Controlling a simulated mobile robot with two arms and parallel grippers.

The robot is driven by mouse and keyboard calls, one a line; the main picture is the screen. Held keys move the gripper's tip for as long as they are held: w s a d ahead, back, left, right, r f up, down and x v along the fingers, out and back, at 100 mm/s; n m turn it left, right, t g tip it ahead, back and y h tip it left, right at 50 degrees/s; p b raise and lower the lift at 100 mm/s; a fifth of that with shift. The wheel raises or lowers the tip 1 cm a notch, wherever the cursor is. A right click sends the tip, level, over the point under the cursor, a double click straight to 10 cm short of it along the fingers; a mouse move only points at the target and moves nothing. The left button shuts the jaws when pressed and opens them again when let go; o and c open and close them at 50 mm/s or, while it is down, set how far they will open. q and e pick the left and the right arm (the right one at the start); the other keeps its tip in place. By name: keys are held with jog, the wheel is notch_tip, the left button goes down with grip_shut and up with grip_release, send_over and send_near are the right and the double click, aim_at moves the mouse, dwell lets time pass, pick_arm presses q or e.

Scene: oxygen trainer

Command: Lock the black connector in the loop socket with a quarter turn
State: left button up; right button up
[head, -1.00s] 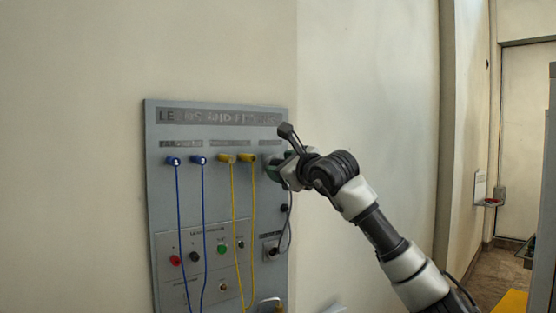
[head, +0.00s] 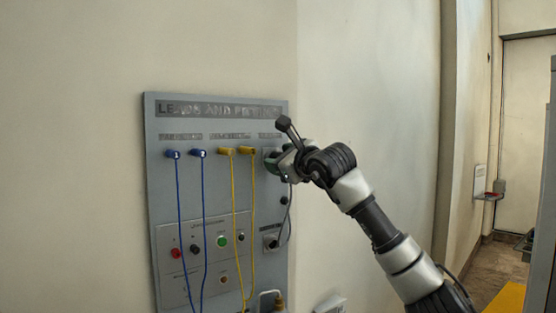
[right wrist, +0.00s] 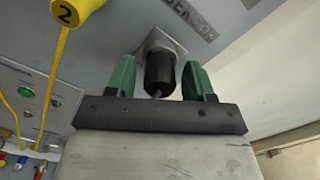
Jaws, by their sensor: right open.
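The black connector (right wrist: 160,74) sits at a square metal socket plate (right wrist: 160,42) on the grey panel in the right wrist view. A dark cable end shows at its near side. My right gripper (right wrist: 158,78) is open, with one green finger on each side of the connector and a visible gap to each. In the head view my right gripper (head: 280,163) is at the panel's upper right and hides the connector and socket. Whether the connector is turned in the socket cannot be told. My left gripper is not in view.
The grey panel (head: 220,179) is on the wall. Blue plugs (head: 185,154) and yellow plugs (head: 236,151) with hanging leads are left of my gripper; one yellow plug is close. A dark cable loop (head: 289,215) hangs below. The wall right of the panel is clear.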

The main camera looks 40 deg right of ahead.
jog(key=shift+c, duration=0.2)
jog(key=c, duration=0.8)
jog(key=shift+r+n+p, duration=0.15)
jog(key=shift+n+p, duration=0.55)
jog(key=shift+n, duration=0.9)
jog(key=shift+n+p, duration=0.75)
jog(key=shift+n, duration=0.95)
jog(key=shift+f, duration=0.2)
